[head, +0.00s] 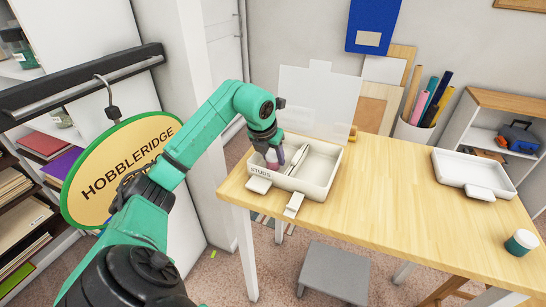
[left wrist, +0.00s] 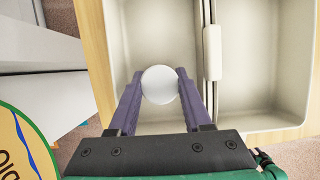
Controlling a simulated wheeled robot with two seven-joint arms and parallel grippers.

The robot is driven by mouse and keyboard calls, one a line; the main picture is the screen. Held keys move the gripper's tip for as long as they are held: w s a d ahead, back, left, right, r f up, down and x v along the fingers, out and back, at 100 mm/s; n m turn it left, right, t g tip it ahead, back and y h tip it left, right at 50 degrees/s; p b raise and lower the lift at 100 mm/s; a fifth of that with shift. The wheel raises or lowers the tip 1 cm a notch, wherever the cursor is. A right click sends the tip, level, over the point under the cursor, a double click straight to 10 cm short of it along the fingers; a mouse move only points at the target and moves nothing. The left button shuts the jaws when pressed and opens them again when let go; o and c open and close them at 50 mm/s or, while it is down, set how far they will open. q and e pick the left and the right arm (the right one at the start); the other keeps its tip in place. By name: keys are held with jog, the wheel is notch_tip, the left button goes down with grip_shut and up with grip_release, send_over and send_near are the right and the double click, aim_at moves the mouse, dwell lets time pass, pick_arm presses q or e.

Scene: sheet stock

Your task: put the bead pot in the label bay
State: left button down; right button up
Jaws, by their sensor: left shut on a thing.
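My left gripper (head: 275,160) is shut on a small pot with a round white lid (left wrist: 160,85), which I take to be the bead pot. In the head view its reddish side (head: 271,160) shows partly between the fingers. The two-bay tray (head: 316,190) stands at the table's left end. The gripper holds the pot over its left bay (left wrist: 205,20), whose front reads "STUDS". The right bay (head: 319,165) looks empty; no label is readable there. I cannot tell whether the pot touches the bay floor. My right gripper is not in view.
A clear upright panel (head: 318,100) stands behind the tray. A second white-lidded pot (head: 522,242) stands at the table's right front. A shallow white tray (head: 474,172) lies at the back right. The middle of the wooden table (head: 395,205) is clear. A round sign (head: 120,172) hangs at left.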

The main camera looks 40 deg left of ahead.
pick_arm(q)
jog(key=shift+f, duration=0.15)
jog(key=c, duration=0.5)
grip_release()
jog(key=shift+d, duration=0.1)
jog(key=shift+o, duration=0.8)
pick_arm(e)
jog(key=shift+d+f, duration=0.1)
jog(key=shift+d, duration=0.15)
pick_arm(q)
jog(key=shift+r, duration=0.4)
jog(key=v, duration=1.1)
jog(key=shift+s+r, duration=0.2)
jog(key=shift+r, duration=0.1)
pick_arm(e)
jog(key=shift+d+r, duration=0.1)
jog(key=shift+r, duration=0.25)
